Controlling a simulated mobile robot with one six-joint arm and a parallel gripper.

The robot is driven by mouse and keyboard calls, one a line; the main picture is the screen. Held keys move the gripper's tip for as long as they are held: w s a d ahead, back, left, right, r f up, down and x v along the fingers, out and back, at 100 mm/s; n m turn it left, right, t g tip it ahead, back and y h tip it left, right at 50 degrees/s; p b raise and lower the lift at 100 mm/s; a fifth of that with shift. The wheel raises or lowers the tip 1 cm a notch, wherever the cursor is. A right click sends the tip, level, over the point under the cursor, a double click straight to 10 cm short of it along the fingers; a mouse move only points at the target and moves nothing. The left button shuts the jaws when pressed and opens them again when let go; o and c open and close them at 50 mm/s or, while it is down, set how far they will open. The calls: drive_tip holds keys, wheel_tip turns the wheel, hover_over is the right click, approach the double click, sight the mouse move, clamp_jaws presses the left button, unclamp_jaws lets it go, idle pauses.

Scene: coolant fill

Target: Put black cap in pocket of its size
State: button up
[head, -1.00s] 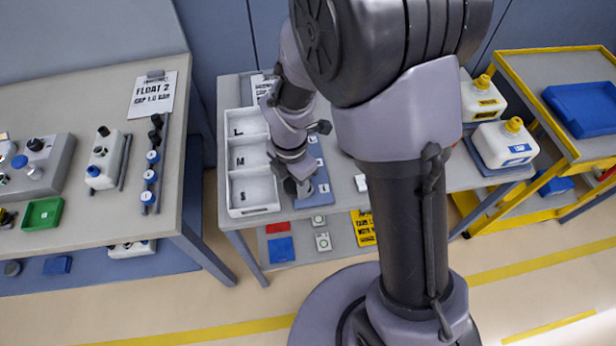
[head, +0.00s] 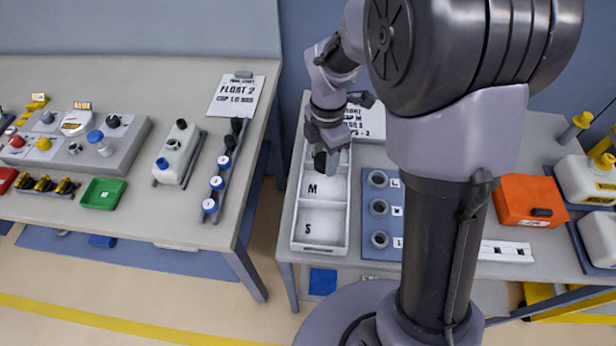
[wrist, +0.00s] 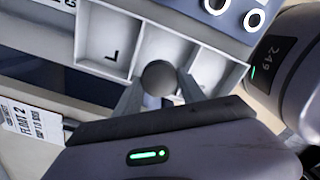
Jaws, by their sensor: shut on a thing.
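The dark, round black cap (wrist: 158,77) is pinched between the fingertips of my gripper (wrist: 160,88) in the wrist view. The white tray (head: 295,238) has pockets marked L, M and S. In the head view my gripper (head: 325,164) is over the tray, around the M pocket (head: 335,187) and its border with L. In the wrist view the cap overlaps the middle pocket, beside the L pocket (wrist: 108,45). I cannot tell its height above the tray. The S pocket (head: 322,228) looks empty. The cap is hardly distinguishable in the head view.
A blue plate with several round ports (head: 379,240) lies right of the tray. An orange box (head: 530,200) and white jugs (head: 588,180) stand farther right. The left table (head: 225,235) holds a control panel, a green tray (head: 101,193) and a row of caps (head: 217,183).

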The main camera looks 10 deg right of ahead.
drive_tip(key=f+b, duration=0.1)
drive_tip(key=f, duration=0.1)
drive_tip(key=f+b, duration=0.1)
drive_tip(key=f, duration=0.2)
drive_tip(key=f+b, duration=0.1)
drive_tip(key=f, duration=0.2)
drive_tip(key=shift+s+d+f, duration=0.15)
drive_tip(key=shift+s+f, duration=0.05)
drive_tip(key=shift+s, duration=0.15)
drive_tip(key=shift+r, duration=0.15)
drive_tip(key=o, duration=1.5)
drive_tip(key=shift+c, duration=0.2)
